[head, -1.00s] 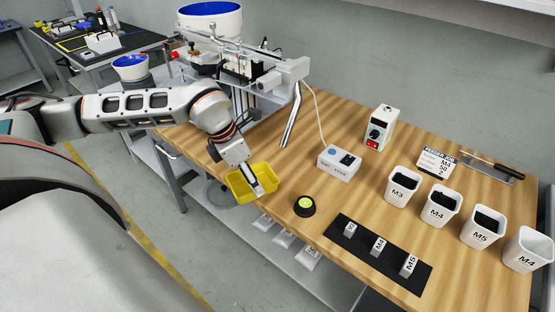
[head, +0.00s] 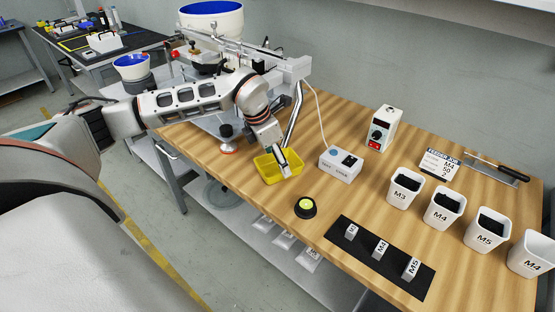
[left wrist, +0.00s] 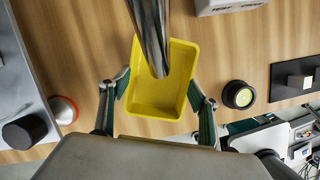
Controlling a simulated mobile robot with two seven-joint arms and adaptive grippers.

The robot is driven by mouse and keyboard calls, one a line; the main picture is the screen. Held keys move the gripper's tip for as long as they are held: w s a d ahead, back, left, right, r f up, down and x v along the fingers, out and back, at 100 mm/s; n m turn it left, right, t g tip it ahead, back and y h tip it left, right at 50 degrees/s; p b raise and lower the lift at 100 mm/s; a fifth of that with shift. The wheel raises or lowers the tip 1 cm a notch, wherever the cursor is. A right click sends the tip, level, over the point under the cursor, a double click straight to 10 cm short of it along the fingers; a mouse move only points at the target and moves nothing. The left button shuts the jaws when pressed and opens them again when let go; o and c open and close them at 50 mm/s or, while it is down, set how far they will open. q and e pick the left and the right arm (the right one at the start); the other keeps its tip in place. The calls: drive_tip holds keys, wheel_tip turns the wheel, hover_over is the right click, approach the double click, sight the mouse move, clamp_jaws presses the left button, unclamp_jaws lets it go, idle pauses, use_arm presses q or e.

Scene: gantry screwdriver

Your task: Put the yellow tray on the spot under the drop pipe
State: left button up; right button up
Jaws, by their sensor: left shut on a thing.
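The yellow tray (head: 265,170) is at the left part of the wooden bench, in front of the metal drop pipe (head: 293,118). My left gripper (head: 284,163) is shut on the tray. In the left wrist view the two fingers of my left gripper (left wrist: 158,92) lie at either side of the tray (left wrist: 158,108). The tray looks empty. There the pipe (left wrist: 152,35) overlaps the tray's far rim and its lower end appears over the tray's inside. I cannot tell whether the tray touches the bench. My right gripper is not in view.
A white two-button box (head: 340,164) stands to the right of the tray. A black round button with a yellow-green top (head: 306,207) is nearer the front edge. White bins (head: 405,188) stand farther right.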

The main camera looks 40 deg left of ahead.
sight(268, 174)
use_arm(q)
drive_tip(key=o, duration=1.2)
drive_tip(key=shift+f, duration=0.1)
drive_tip(key=shift+o, duration=0.2)
drive_tip(key=p+v, duration=0.2)
drive_tip(key=v, duration=1)
drive_tip(key=shift+d, duration=0.1)
